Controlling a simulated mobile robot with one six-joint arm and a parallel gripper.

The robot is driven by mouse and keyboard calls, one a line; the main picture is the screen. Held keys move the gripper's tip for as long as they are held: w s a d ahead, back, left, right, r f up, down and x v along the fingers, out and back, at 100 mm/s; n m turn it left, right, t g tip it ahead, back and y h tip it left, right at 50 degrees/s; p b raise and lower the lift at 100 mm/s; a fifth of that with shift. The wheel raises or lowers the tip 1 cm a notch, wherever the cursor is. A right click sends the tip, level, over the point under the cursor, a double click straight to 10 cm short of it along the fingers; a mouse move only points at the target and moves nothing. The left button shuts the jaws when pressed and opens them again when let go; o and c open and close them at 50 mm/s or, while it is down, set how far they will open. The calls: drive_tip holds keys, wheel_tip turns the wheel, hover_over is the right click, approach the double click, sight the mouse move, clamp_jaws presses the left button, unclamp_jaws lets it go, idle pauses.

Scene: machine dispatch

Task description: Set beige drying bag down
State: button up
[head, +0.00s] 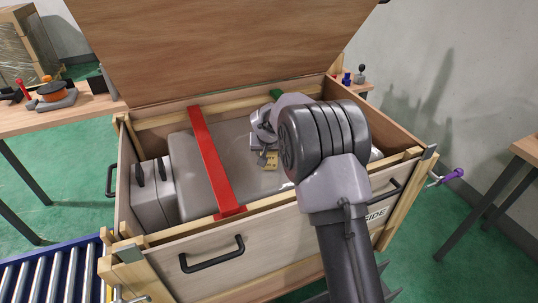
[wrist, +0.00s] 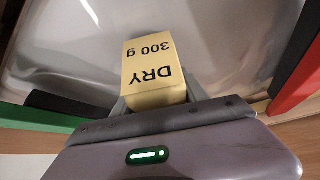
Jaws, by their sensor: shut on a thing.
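The beige drying bag (wrist: 151,68) fills the middle of the wrist view, with "DRY 300 g" on its face, upside down in the picture. My gripper (wrist: 155,100) is shut on its near end. The wrist view shows the glossy grey wrap (wrist: 230,45) behind the bag. I cannot tell whether the bag touches it. My arm hides the right part of the crate.
The wooden crate (head: 210,264) has its lid (head: 220,45) raised at the back. A red strap (head: 214,160) crosses the machine, and a green strap (head: 276,95) shows at the back. A grey case (head: 153,192) stands inside at left. A roller conveyor (head: 55,275) lies at lower left.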

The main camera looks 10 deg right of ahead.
drive_tip(key=shift+r, duration=0.1)
drive_tip(key=shift+f, duration=0.2)
drive_tip(key=o, duration=1.6)
drive_tip(key=shift+r, duration=0.1)
drive_tip(key=s+r+m+p, duration=0.1)
drive_tip(key=s+r+p, duration=0.2)
drive_tip(key=s+r, duration=1.7)
drive_tip(key=s+a+y, duration=0.1)
drive_tip(key=s, duration=0.7)
drive_tip(key=s+a+y, duration=0.1)
drive_tip(key=s+a, duration=0.1)
drive_tip(key=s, duration=0.7)
drive_tip(key=s+a+m+y, duration=0.1)
drive_tip(key=s, duration=0.7)
drive_tip(key=shift+s+a+r+g, duration=0.15)
drive_tip(key=shift+a+r+g, duration=0.05)
drive_tip(key=shift+a+g, duration=0.15)
